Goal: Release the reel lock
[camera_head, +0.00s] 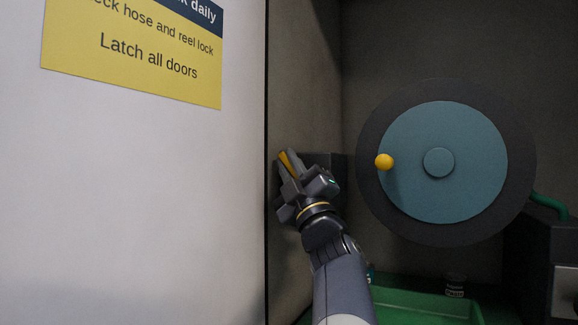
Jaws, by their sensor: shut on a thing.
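My gripper (287,163) is at this block, shut on a small yellow lever (289,160), which seems to be the reel lock. Only a yellow strip of the lever shows between the fingers. The rest of it is hidden by my gripper, so its full position cannot be told.
A white panel with a yellow notice (135,45) fills the left side. A green hose (548,204) and a dark box (550,262) are at right.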

